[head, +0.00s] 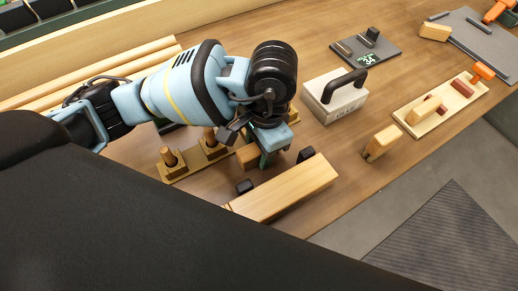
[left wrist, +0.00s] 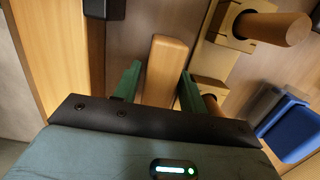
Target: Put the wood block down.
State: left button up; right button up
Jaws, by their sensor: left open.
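A plain wood block (left wrist: 163,72) lies between the two green fingers of my left gripper (left wrist: 157,84) in the left wrist view. The fingers are open, with a visible gap on either side of the block. In the head view my left gripper (head: 270,150) points down at the bench, and the end of the wood block (head: 248,157) shows beside its fingers. Whether the block rests fully on the bench is partly hidden by the gripper. My right gripper is not in view.
A long wooden beam (head: 285,190) lies close in front of the gripper, near black blocks (head: 245,187). A peg rack (head: 190,165) stands behind and left. A handled weight (head: 335,97), another wood block (head: 381,142) and a wooden tray (head: 410,121) are to the right.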

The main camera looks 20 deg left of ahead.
pick_arm(q)
jog(key=shift+f, duration=0.1)
dwell(0.5)
jog(key=c, duration=0.9)
jog(key=shift+o, duration=0.2)
jog(key=shift+r, duration=0.2)
notch_tip(320, 180, up, 8)
jog(key=shift+w+r+p, duration=0.1)
jog(key=shift+r+p, duration=0.15)
jog(key=shift+p, duration=0.2)
jog(key=shift+r, duration=0.8)
